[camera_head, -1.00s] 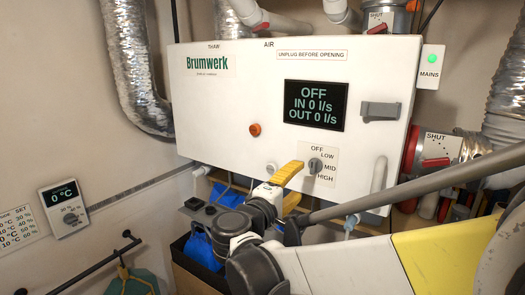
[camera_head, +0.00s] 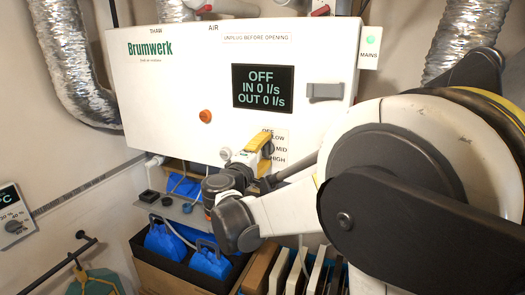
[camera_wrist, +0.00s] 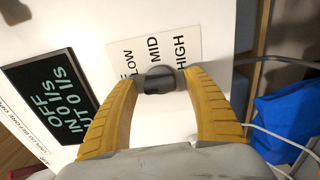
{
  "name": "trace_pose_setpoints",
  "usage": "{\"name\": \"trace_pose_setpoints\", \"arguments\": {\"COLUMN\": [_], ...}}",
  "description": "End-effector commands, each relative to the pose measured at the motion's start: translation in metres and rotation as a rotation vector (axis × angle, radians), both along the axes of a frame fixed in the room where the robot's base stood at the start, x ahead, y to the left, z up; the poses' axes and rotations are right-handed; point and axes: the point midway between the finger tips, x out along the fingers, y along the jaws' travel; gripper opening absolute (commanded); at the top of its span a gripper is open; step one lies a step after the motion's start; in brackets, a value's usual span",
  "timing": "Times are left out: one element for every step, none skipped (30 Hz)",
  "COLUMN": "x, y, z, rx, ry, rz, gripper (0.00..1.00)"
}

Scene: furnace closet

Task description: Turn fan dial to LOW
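The fan dial is a dark grey knob (camera_wrist: 157,78) on the front of the white Brumwerk unit (camera_head: 170,95). Its label (camera_wrist: 155,50) shows LOW, MID and HIGH; OFF also shows in part in the head view. My gripper (camera_wrist: 164,80) has its two yellow fingers spread, one on each side of the knob. I cannot tell whether they touch it. In the head view my gripper (camera_head: 262,146) covers much of the dial, and the knob's pointing direction is unclear. The display (camera_head: 263,88) reads OFF, IN 0 l/s, OUT 0 l/s.
An orange button (camera_head: 205,116) and a grey latch (camera_head: 324,91) are on the unit's front. A green MAINS light (camera_head: 371,40) is at its right. Blue containers (camera_head: 165,243) stand below. A silver duct (camera_head: 75,70) runs at the left. My arm fills the right side.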

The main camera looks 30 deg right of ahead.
Motion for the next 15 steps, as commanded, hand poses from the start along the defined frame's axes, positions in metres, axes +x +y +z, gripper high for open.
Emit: {"name": "trace_pose_setpoints", "arguments": {"x": [-0.0001,-0.0001,-0.0001,-0.0001,-0.0001,-0.0002,0.0000,0.0000,0.0000,-0.0001,-0.0001,0.0000,0.0000,0.0000,0.0000], "y": [0.0001,0.0002,0.0002,0.0002,0.0002,0.0002,0.0002,0.0002,0.0002,0.0003,0.0003,0.0002,0.0002,0.0002,0.0002], "z": [0.0000,0.0000,0.0000,0.0000,0.0001,0.0001,0.0001,0.0001,0.0001,0.0002,0.0002,0.0002,0.0002,0.0001,0.0001], "rx": [0.000,0.000,0.000,0.000,0.000,0.000,0.000,0.000,0.000,0.000,0.000,0.001,0.001,0.002,0.006], "ry": [0.000,0.000,0.000,0.000,0.000,0.000,0.000,0.000,0.000,0.000,0.000,-0.001,-0.002,-0.003,-0.007], "rz": [0.000,0.000,0.000,0.000,0.000,0.000,0.000,0.000,0.000,0.000,0.000,0.000,0.000,0.000,0.000], "gripper": [0.46,0.36,0.24,0.15,0.07,0.06,0.06,0.06,0.06,0.06,0.06,0.06,0.06,0.06,0.06]}}
